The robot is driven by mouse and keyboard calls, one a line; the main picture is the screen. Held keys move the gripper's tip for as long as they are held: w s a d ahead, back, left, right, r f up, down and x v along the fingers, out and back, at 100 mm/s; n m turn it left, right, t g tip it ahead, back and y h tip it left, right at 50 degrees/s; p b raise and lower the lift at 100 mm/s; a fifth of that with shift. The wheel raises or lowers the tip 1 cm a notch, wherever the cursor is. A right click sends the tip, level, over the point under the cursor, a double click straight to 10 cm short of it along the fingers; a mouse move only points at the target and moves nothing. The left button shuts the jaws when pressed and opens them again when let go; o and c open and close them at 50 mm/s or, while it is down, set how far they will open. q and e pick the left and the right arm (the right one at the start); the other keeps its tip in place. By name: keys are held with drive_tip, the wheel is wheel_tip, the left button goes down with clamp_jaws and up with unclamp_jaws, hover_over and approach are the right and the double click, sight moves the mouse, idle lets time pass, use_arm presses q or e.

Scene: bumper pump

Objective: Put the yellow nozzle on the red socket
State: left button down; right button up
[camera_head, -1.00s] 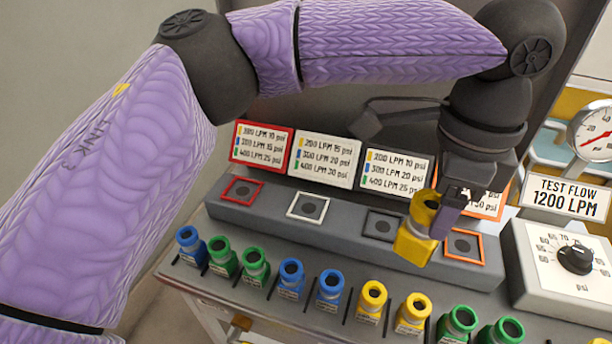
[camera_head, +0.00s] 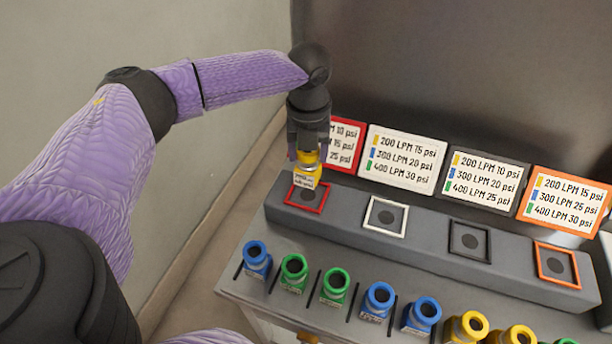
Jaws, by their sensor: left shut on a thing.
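My left gripper (camera_head: 307,160) is shut on a yellow nozzle (camera_head: 308,164), held upright with its pale label facing me. The nozzle is just above the red socket (camera_head: 307,197), a red square frame at the left end of the grey block. I cannot tell whether the nozzle touches the socket. The right gripper is not in view.
White (camera_head: 384,218), dark (camera_head: 469,242) and orange (camera_head: 557,266) sockets lie along the block to the right, all empty. Signs stand behind it. Blue, green and yellow nozzles, such as a green nozzle (camera_head: 335,287), stand in a front row.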

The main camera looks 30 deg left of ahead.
sight(308, 168)
use_arm(q)
wheel_tip(308, 168, down, 5)
drive_tip(key=shift+f+b, duration=0.1)
drive_tip(key=shift+b, duration=0.5)
unclamp_jaws()
wheel_tip(308, 168, up, 12)
drive_tip(key=p, duration=0.3)
drive_tip(key=shift+p, duration=0.35)
drive_tip(key=shift+r, duration=0.2)
